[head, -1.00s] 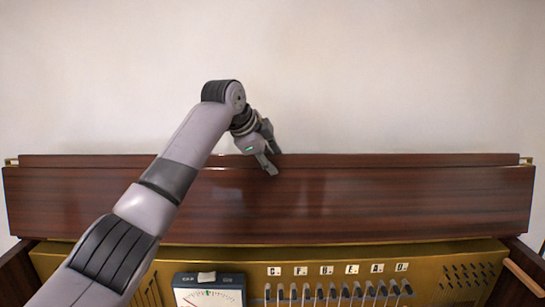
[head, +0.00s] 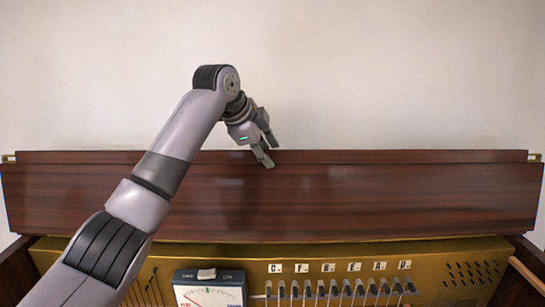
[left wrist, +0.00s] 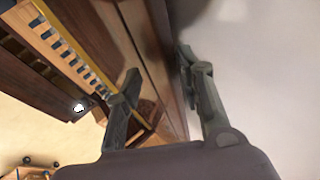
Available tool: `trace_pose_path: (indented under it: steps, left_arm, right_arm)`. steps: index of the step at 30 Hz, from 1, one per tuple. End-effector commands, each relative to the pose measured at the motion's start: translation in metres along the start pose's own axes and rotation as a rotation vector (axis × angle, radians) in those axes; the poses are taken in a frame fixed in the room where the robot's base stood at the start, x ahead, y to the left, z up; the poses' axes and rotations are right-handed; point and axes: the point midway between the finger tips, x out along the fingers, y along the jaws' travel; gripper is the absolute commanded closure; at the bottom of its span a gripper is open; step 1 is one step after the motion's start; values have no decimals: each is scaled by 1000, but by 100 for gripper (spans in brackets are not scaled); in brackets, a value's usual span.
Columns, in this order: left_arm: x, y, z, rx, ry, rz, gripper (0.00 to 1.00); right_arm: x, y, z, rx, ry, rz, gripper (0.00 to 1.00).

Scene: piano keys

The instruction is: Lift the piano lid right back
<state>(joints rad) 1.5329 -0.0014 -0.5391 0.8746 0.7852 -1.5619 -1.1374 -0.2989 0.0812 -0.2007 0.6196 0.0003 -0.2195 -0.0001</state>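The piano lid (head: 400,195) is a long dark reddish-brown panel that spans the head view above the golden panel. My left gripper (head: 267,152) is at the lid's upper edge, left of centre. Its fingers are spread apart, one over the lid's front face and the other at or beyond the upper edge. In the left wrist view the left gripper (left wrist: 158,62) shows both fingers apart, with the lid's wood (left wrist: 148,50) between them and the pale wall beyond the right finger. I cannot tell whether either finger touches the lid. My right gripper is not in view.
The golden panel (head: 250,252) below the lid carries a meter box (head: 207,288), lettered labels and several small levers. Brass pieces (head: 8,158) show at the lid's ends. A plain pale wall (head: 400,70) stands behind, clear of objects.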

Motion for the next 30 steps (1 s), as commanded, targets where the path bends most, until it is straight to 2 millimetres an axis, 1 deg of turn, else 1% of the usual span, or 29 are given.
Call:
trace_pose_path:
  steps: [1, 6, 9, 12, 15, 18, 30]
  left_arm:
    - [-15, -2, 0, 2, 1, -8, 65]
    - [-53, -1, -2, 3, 3, -10, 65]
    - [-69, 0, -2, 4, 3, -10, 65]
    - [-81, 0, -2, 4, 2, -9, 65]
    - [-87, 1, -3, 4, 3, -8, 65]
    - [-89, 1, -3, 4, 3, -8, 65]
    - [-90, 1, -3, 4, 4, -9, 65]
  right_arm:
    - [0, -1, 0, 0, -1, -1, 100]
    - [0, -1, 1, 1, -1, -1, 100]
    - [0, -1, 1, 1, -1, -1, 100]
    - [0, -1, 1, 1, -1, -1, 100]
    - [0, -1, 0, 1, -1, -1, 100]
    - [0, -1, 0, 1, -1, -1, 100]
    - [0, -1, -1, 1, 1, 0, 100]
